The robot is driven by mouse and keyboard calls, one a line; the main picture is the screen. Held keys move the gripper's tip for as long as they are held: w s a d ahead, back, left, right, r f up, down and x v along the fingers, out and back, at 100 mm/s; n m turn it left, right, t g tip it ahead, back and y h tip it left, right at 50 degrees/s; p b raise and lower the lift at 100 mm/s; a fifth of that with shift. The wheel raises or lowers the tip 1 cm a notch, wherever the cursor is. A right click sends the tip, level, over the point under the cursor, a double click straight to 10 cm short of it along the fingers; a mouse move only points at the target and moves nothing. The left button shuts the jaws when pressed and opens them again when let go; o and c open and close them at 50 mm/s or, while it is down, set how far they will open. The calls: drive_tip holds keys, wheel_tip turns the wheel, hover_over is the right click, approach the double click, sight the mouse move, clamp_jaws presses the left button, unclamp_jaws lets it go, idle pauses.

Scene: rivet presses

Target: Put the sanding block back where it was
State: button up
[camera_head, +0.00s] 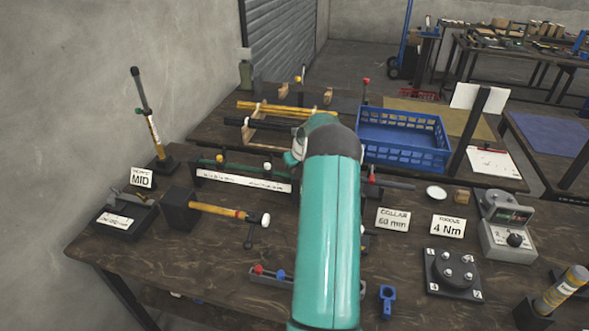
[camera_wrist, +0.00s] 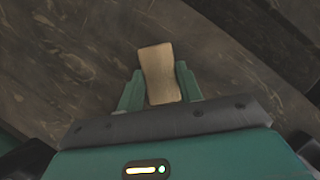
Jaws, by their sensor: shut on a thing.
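The sanding block (camera_wrist: 156,58), a tan block with slightly curved sides, stands between the two green fingers of my gripper (camera_wrist: 159,76) in the wrist view. My gripper is shut on it, and its far end sticks out past the fingertips. Dark brown wood-grained surface shows behind it; I cannot tell whether the block touches it. In the head view my teal arm covers the middle of the scene, and my gripper and the held block are hidden behind it.
A blue crate (camera_head: 404,140) stands farther back.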

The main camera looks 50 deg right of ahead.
drive_tip(key=shift+f, duration=0.15)
drive_tip(key=o, duration=1)
drive_tip(key=shift+c, duration=0.2)
